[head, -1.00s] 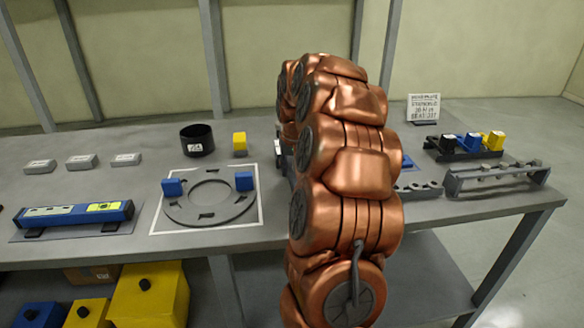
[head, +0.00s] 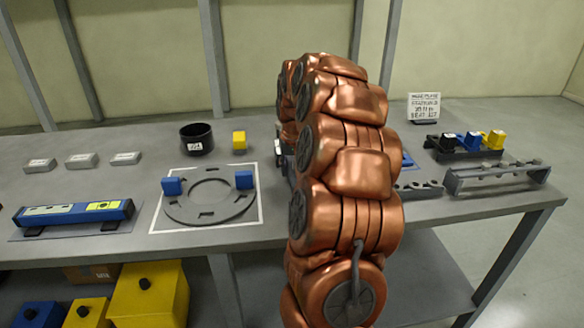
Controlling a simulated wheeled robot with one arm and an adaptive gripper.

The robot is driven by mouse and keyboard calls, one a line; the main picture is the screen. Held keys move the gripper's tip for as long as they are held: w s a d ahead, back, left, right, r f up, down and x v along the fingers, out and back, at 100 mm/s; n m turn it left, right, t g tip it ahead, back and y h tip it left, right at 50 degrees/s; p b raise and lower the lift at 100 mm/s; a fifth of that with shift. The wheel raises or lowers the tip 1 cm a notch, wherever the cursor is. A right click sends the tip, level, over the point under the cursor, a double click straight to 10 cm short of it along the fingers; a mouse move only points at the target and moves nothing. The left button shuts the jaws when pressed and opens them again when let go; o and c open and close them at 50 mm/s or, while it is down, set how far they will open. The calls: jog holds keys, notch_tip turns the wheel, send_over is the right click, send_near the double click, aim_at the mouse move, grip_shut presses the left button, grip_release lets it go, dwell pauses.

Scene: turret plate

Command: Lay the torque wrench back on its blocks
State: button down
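A long blue bar (head: 75,215) with pale and yellow-green panels lies level across two black blocks (head: 110,226) on a grey mat at the left of the bench. I cannot tell whether this bar is the torque wrench, and no other wrench shows clearly. My copper arm stands upright in the middle of the head view and hides the bench behind it. My gripper is hidden behind the arm, so its fingers and anything in them do not show.
A grey slotted ring plate (head: 211,214) bears two blue blocks (head: 172,186). At the right are a grey rack (head: 497,180), a black holder (head: 462,155) with coloured blocks, and a sign (head: 424,107).

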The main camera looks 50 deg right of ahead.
jog(key=c, duration=0.7)
grip_release()
jog(key=shift+r, duration=0.1)
jog(key=shift+r+p, duration=0.75)
jog(key=shift+r, duration=2.65)
